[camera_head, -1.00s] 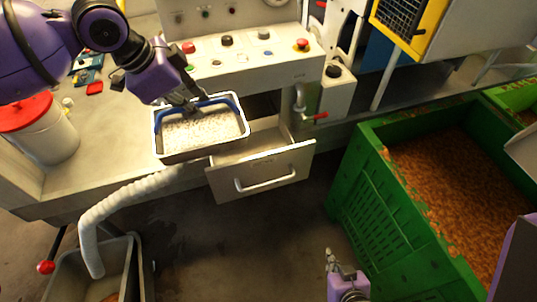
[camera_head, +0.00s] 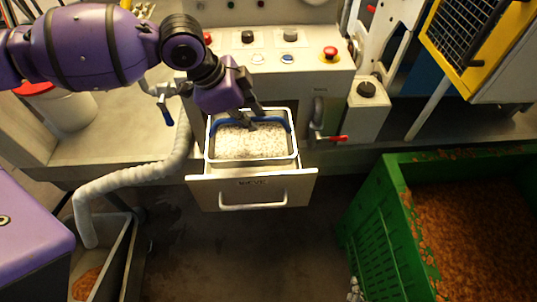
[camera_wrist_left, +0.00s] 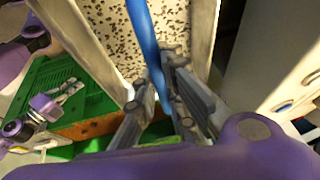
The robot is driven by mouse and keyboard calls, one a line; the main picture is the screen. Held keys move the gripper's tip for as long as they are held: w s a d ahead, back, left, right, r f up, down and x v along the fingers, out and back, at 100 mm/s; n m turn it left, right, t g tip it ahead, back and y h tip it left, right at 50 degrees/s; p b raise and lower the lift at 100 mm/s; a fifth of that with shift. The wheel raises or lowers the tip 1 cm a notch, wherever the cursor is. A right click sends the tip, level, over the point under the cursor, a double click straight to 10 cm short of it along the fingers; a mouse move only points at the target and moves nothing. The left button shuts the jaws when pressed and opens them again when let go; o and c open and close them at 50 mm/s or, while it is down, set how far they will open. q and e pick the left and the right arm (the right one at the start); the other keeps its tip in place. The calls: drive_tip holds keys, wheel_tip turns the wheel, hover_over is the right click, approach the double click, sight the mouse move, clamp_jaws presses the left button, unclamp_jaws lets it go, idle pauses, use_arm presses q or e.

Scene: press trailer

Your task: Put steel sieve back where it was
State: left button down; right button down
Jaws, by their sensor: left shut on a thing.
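The steel sieve (camera_head: 250,160) is a rectangular frame with a speckled mesh floor and a blue band along its far side. In the head view it is level, over or inside the open drawer (camera_head: 303,190) with SIEVE lettering on its front. I cannot tell whether it touches the drawer's floor. My left gripper (camera_head: 253,116) is shut on the sieve's far rim. In the left wrist view its fingers (camera_wrist_left: 160,92) close on the blue band (camera_wrist_left: 145,40). My right gripper (camera_head: 355,288) barely shows at the bottom of the head view, away from the sieve; its fingers are too small to judge.
A control panel (camera_head: 275,85) with buttons stands right behind the drawer. A valve with a red handle (camera_head: 333,138) is close to the drawer's right. A grey hose (camera_head: 130,182) runs down at left. A green crate (camera_head: 375,225) of brown granules stands at right.

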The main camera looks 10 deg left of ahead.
sight(239, 147)
use_arm(q)
wheel_tip(239, 147, down, 16)
drive_tip(key=shift+b, duration=0.35)
drive_tip(key=shift+s, duration=0.1)
drive_tip(key=c, duration=2.2)
unclamp_jaws()
drive_tip(key=shift+a+f, duration=0.1)
drive_tip(key=shift+f, duration=0.05)
drive_tip(key=o, duration=0.4)
drive_tip(key=v, duration=1.2)
drive_tip(key=shift+p, duration=0.35)
